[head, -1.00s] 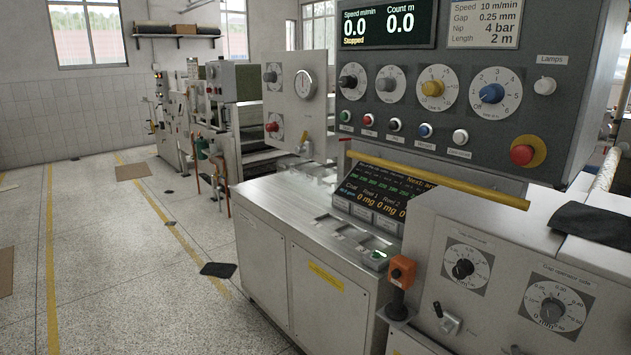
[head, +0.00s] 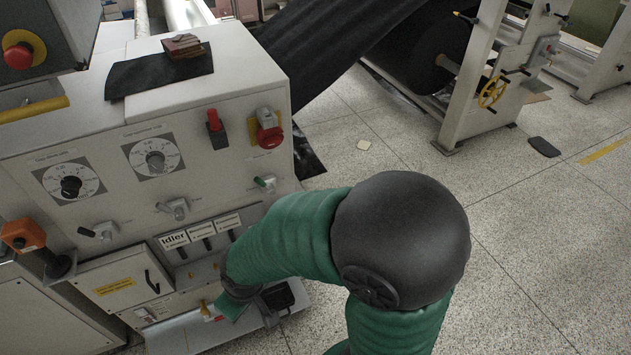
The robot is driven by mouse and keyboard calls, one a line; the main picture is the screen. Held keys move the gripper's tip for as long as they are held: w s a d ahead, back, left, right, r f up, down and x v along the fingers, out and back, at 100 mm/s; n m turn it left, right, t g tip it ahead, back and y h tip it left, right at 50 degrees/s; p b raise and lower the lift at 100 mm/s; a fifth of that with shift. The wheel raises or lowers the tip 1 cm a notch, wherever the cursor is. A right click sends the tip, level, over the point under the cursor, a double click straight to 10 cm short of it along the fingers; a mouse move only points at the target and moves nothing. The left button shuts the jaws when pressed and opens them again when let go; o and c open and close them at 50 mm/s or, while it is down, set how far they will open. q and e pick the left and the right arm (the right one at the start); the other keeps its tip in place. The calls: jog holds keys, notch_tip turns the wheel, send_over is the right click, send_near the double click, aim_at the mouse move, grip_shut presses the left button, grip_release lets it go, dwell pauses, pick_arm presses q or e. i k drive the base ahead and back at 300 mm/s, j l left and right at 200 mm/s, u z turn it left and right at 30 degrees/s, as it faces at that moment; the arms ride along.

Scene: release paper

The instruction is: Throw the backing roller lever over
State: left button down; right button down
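Several levers show on the front of the grey machine (head: 225,75). One lever (head: 100,231) sits under the left dial and another lever (head: 174,208) under the middle dial. A lever with a green grip (head: 265,183) is at the right edge. Small black levers (head: 207,242) stand under white labels, one reading "Idler". I cannot read which one is the backing roller lever. My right arm in its green sleeve reaches in from the bottom right. Its dark end, with my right gripper (head: 236,299), is low before the machine; its fingers cannot be made out. My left gripper is out of view.
Two dials (head: 154,158), a red switch (head: 217,129) and a red-and-grey rotary switch (head: 268,128) are on the panel. An orange button box (head: 22,235) is at the left. A black web (head: 345,35) runs behind. Speckled floor (head: 530,220) is open at the right.

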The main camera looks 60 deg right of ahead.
aim_at(271, 189)
jog(key=z, duration=1.4)
jog(key=j+u, duration=0.3)
jog(key=j, duration=0.35)
